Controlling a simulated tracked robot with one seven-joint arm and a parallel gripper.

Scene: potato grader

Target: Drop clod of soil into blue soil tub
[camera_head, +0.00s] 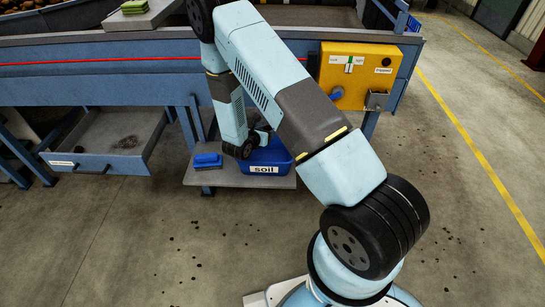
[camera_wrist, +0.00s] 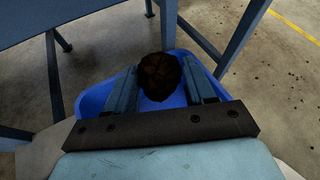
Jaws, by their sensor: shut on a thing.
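A dark brown clod of soil (camera_wrist: 160,76) shows in the wrist view between the two fingers of my gripper (camera_wrist: 161,84), which is shut on it. The blue soil tub (camera_wrist: 92,101) lies beneath the clod and fingers in that view. In the head view the tub (camera_head: 268,158), labelled "soil", stands on a low grey shelf, and my arm reaches down to its left back side. My arm hides part of the tub there, and the gripper and clod cannot be made out clearly. How high the clod is above the tub floor I cannot tell.
A blue brush-like object (camera_head: 208,160) lies on the grey shelf (camera_head: 230,180) left of the tub. A blue frame leg (camera_wrist: 241,38) rises close beside the tub. A yellow control box (camera_head: 358,75) hangs above right. An open grey drawer (camera_head: 95,140) stands at left.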

